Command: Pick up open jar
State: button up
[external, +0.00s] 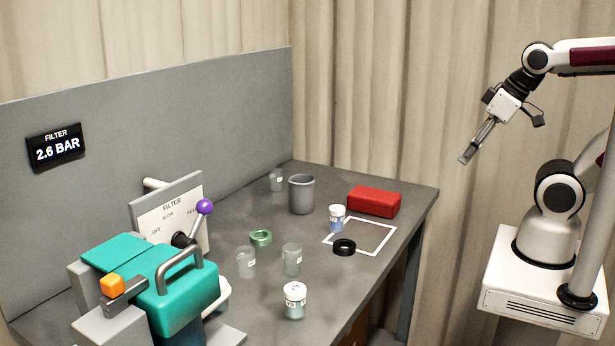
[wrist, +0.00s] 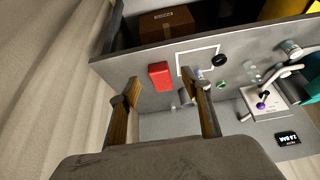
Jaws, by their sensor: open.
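Several clear jars without lids stand on the grey table: one (external: 246,262) at front left, one (external: 292,260) to its right, and one (external: 277,181) at the back near the grey cup. Two jars wear white lids: one (external: 337,218) with blue contents at the white square outline, and one (external: 294,300) at the front. Which jar is meant I cannot tell. My gripper (external: 468,156) is open and empty, high to the right of the table and apart from every jar. In the wrist view its two fingers (wrist: 165,92) are spread; the jars there are small.
A grey cup (external: 302,194), a red box (external: 374,201), a black ring (external: 344,247) and a green ring (external: 261,238) lie among the jars. A teal machine (external: 165,285) and a lever panel (external: 168,215) fill the left. A grey wall (external: 150,110) backs the table.

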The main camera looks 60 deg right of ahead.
dwell(0.3)
jog(key=w+a+f+n+t+y, duration=0.1)
jog(key=w+a+f+n+t, duration=0.15)
jog(key=w, duration=0.95)
jog(key=w+a+f+n+t+y, duration=0.1)
jog(key=w+a+n+t, duration=0.2)
jog(key=w, duration=0.9)
jog(key=n+g+y, duration=0.4)
jog(key=n+y, duration=0.2)
jog(key=y, duration=0.3)
send_near(292, 260)
jog(key=shift+w+d+r, duration=0.1)
jog(key=shift+w+d, duration=0.05)
jog(key=shift+w, duration=0.45)
jog(key=shift+w+d+r, duration=0.1)
jog(key=shift+w+d, duration=0.1)
jog(key=shift+w, duration=0.4)
jog(key=shift+s+a+f+y, duration=0.1)
jog(key=shift+s+a+y, duration=0.15)
jog(key=shift+a+y, duration=0.1)
jog(key=shift+w+a+f, duration=0.1)
jog(key=shift+x, duration=1.2)
